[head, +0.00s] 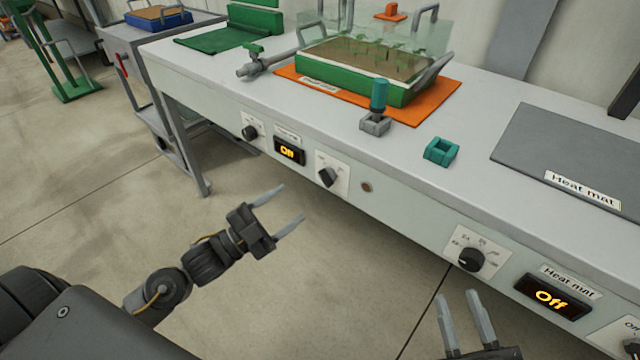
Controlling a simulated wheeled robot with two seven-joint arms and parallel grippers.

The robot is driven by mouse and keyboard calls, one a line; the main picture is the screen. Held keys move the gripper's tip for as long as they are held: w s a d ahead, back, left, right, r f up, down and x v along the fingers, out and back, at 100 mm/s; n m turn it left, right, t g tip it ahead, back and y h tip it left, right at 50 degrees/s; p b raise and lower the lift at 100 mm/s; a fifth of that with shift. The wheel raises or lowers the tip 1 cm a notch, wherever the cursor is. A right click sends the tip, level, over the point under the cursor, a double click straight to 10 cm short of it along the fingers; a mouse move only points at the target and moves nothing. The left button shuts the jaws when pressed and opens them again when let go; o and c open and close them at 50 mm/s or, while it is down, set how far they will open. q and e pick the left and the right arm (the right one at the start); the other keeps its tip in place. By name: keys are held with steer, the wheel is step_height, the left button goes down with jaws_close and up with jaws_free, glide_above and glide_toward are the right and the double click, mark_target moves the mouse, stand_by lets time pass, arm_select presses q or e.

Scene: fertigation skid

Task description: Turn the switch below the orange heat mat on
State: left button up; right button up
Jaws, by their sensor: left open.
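The orange heat mat (440,108) lies on the bench top under a green tray of seedlings (378,93). On the bench's front panel below it are a black knob (250,132), a display (289,151) reading "Off", and a second black knob (328,177) on a white plate. The markings beside these two knobs are too small to read. My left gripper (293,202) is open and empty, in front of the panel and below the second knob, apart from it. My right gripper (458,297) has its fingers apart and empty, below the right-hand dial.
A grey heat mat (560,150) lies at right, with a dial (470,260), an "Off" display (550,297) and a partly cut-off knob (631,345) below it. A grey holder (374,124) and a teal block (441,150) stand near the bench edge. Floor before the bench is clear.

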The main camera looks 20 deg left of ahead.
mark_target(323, 181)
arm_select(q)
steer(key=x, duration=0.9)
steer(key=shift+w+d+b, duration=0.2)
steer(key=shift+w+b, duration=0.1)
steer(key=shift+w, duration=0.05)
arm_select(e)
steer(key=shift+d+r+t, duration=0.2)
steer(key=shift+r+t, duration=0.3)
steer(key=shift+t, duration=0.1)
